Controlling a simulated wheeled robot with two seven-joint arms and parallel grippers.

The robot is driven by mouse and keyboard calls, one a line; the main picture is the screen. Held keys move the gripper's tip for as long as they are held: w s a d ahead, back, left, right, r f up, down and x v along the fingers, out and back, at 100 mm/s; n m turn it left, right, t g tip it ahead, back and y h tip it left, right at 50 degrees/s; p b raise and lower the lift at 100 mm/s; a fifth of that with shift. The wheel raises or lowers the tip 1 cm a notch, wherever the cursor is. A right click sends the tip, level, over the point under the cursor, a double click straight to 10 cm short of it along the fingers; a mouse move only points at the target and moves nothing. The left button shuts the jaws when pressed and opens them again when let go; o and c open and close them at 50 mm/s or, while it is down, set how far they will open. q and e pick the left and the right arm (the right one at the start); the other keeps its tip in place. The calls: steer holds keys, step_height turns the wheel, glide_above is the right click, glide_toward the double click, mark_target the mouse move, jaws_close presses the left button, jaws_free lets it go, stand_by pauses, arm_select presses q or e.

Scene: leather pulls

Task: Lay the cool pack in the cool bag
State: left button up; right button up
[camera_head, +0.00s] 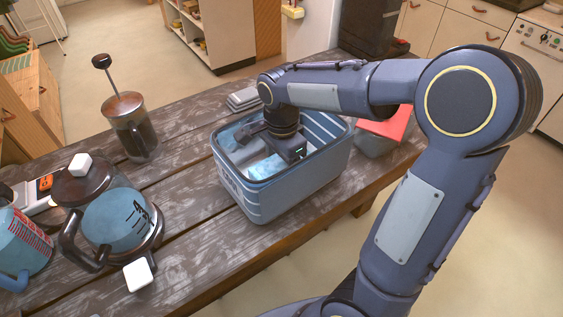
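The cool bag (268,200) is an open, blue, white-striped box-shaped container standing on the wooden table. My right arm reaches over it from the right, and my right gripper (272,152) points down inside the opening. A pale blue, shiny surface (262,168) shows inside the bag below and beside the gripper; it looks like the cool pack, but its outline is partly hidden. The fingertips are dark and partly covered, so I cannot tell whether they are open or shut, or whether they touch the pack. My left gripper is out of view.
A glass coffee pot (118,217), a French press (132,128) and a blue-tinted measuring jug (20,245) stand to the left. A white cube (139,275) is near the front. A red-lidded container (385,127) stands right of the bag. Bare table lies left of the bag.

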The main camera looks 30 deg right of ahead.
mark_target(281, 162)
steer(key=shift+f, duration=0.15)
steer(key=shift+f, duration=0.1)
steer(key=shift+f, duration=0.15)
steer(key=o, duration=1.2)
step_height(281, 162, up, 12)
steer(key=shift+r, duration=0.25)
